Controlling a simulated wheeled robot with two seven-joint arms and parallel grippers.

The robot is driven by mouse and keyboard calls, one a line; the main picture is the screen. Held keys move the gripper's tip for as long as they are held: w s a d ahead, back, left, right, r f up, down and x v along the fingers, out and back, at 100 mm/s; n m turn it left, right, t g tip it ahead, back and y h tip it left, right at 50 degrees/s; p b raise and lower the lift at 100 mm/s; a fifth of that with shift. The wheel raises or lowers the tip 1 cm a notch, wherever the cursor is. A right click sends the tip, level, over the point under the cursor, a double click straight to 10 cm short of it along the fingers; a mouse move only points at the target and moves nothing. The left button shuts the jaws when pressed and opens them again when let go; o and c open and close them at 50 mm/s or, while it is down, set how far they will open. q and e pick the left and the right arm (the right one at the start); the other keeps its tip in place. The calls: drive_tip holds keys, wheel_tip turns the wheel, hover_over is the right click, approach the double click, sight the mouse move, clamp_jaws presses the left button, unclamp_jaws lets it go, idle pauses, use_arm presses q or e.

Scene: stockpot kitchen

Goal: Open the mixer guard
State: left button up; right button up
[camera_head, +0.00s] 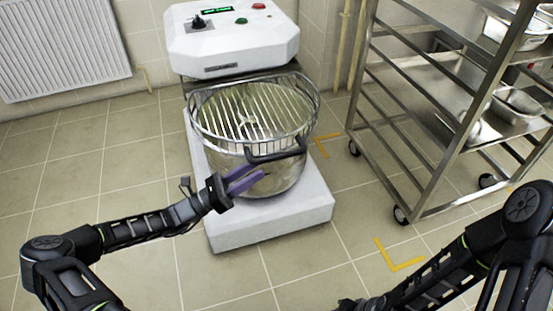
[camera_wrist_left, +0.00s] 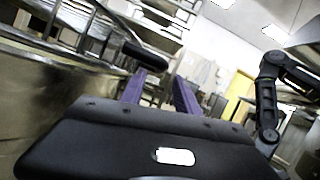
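The mixer guard (camera_head: 240,108) is a domed wire grille lying down over the steel bowl (camera_head: 270,180) of the white mixer (camera_head: 232,42). Its dark handle (camera_head: 277,150) sticks out at the front rim. The handle also shows in the left wrist view (camera_wrist_left: 145,56), close to the tip of one finger. My left gripper (camera_head: 258,174) has purple fingers and is just in front of the bowl, below and left of the handle. In the left wrist view its fingers (camera_wrist_left: 160,80) are spread with nothing between them. My right gripper is at the bottom edge, mostly cut off.
A wheeled steel rack (camera_head: 440,120) with trays stands to the right. A white radiator (camera_head: 62,45) is on the wall at the left. Yellow corner marks (camera_head: 400,258) lie on the tiled floor, which is clear in front of the mixer.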

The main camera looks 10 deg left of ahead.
sight(276, 158)
use_arm(q)
drive_tip(key=shift+d, duration=0.1)
drive_tip(key=b+x, duration=0.1)
drive_tip(key=x, duration=0.5)
drive_tip(key=shift+w+d+b, duration=0.15)
drive_tip(key=shift+b, duration=0.2)
drive_tip(key=shift+w+d+r, duration=0.3)
drive_tip(key=shift+w+d, duration=0.05)
drive_tip(key=shift+d, duration=0.1)
clamp_jaws()
idle(0.8)
